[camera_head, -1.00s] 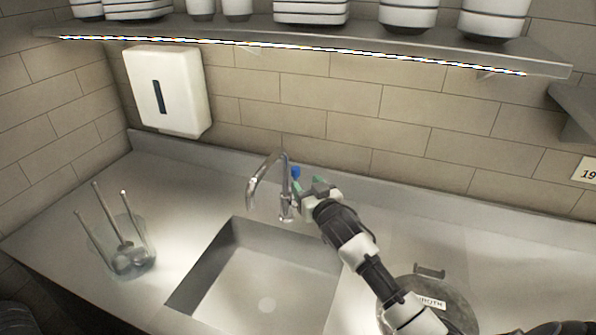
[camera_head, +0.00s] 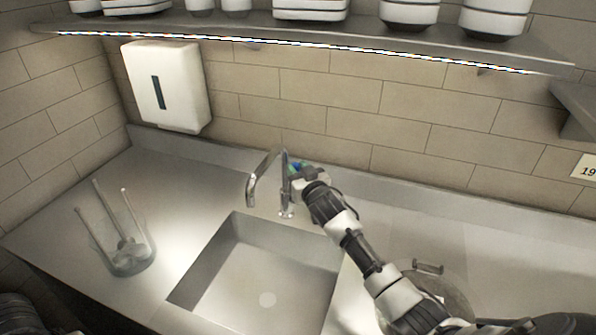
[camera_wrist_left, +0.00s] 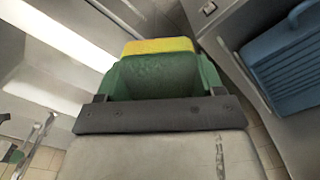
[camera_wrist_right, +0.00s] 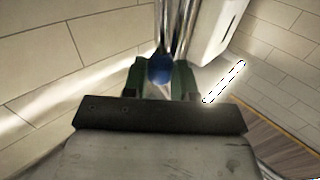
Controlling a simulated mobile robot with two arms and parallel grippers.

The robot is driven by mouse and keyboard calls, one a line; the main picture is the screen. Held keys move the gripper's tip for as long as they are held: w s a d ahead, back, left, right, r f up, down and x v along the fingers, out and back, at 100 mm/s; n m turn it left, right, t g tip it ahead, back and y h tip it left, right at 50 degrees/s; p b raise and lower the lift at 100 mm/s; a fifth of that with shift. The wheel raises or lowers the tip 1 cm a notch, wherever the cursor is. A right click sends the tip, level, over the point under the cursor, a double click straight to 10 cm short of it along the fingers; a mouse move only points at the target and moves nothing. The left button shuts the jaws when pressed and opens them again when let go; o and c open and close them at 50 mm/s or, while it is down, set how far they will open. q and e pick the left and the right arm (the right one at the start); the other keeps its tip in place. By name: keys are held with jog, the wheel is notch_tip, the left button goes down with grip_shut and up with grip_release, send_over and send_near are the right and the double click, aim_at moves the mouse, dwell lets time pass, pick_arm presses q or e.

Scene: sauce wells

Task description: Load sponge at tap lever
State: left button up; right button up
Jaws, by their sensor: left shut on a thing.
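The chrome tap (camera_head: 285,188) stands behind the sink. Its lever has a blue knob (camera_head: 294,168), which also shows in the right wrist view (camera_wrist_right: 160,68). My right gripper (camera_head: 303,170) is at the lever, right of the tap. In the right wrist view its green fingers (camera_wrist_right: 160,80) are apart, with the blue knob between or just beyond their tips; contact cannot be told. In the left wrist view my left gripper (camera_wrist_left: 160,75) is shut on the sponge (camera_wrist_left: 157,46), which shows a yellow strip and a green face. The head view does not show my left gripper.
The sink (camera_head: 262,268) is empty. A glass holder with metal rods (camera_head: 128,255) stands on the counter to its left. A round lidded pot (camera_head: 440,285) is partly hidden behind my right arm. A white dispenser (camera_head: 168,88) hangs on the wall. A blue container (camera_wrist_left: 285,60) shows in the left wrist view.

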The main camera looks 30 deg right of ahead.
grip_shut()
pick_arm(q)
jog(key=shift+f+b, duration=0.75)
jog(key=shift+b, duration=0.05)
jog(key=shift+w, duration=0.1)
pick_arm(e)
jog(key=shift+s+a+f+n+t, duration=0.3)
jog(key=shift+s+a+f, duration=0.1)
jog(key=shift+s+a, duration=0.3)
jog(key=shift+o, duration=1.8)
grip_release()
jog(key=shift+a, duration=0.1)
jog(key=o, duration=0.4)
jog(key=shift+r, duration=0.1)
